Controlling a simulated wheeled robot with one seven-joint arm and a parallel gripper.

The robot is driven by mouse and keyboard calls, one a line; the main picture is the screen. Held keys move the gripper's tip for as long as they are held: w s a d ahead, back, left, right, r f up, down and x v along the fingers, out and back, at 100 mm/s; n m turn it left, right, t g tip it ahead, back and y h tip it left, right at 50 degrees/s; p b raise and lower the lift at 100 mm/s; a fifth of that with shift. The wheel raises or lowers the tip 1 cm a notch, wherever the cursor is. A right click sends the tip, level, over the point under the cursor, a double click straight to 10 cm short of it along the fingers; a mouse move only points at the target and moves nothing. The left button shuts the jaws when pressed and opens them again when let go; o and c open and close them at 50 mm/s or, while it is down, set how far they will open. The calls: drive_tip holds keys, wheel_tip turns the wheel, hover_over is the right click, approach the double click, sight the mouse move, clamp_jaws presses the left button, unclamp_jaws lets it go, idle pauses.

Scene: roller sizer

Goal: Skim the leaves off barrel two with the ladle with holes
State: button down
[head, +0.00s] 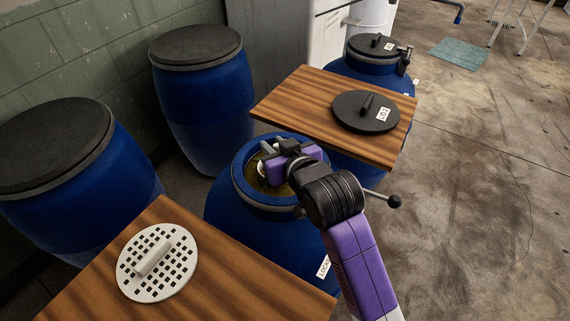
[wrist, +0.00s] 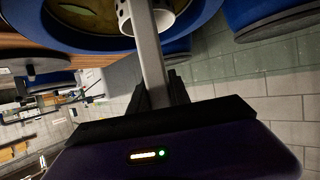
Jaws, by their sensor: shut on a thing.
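An open blue barrel (head: 265,240) stands in the middle of the head view, with yellow-brown liquid (head: 256,180) inside its rim. In the wrist view its rim (wrist: 75,42) and the liquid (wrist: 88,8) show at the top. My gripper (head: 272,152) is over the barrel's mouth, shut on the grey handle (wrist: 150,65) of the ladle. The ladle's white round cup (wrist: 141,18) is at the handle's far end, over or in the liquid; I cannot tell which. A sliver of it (head: 262,168) shows in the head view. A leaf-like patch (wrist: 78,9) shows in the liquid.
A wooden board (head: 285,95) with a black lid (head: 352,118) lies behind the barrel. A nearer board (head: 215,275) holds a white perforated disc (head: 150,285). Closed blue barrels (head: 200,100) (head: 90,190) stand left by the wall.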

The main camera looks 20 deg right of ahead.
drive_tip(key=shift+d, duration=0.1)
drive_tip(key=shift+d+p, duration=0.5)
drive_tip(key=shift+d, duration=1.65)
drive_tip(key=shift+a, duration=0.1)
drive_tip(key=shift+a+p, duration=0.6)
drive_tip(key=shift+a, duration=1.55)
drive_tip(key=shift+r, duration=0.1)
wheel_tip(320, 180, up, 9)
drive_tip(key=p, duration=0.8)
drive_tip(key=shift+p, duration=0.35)
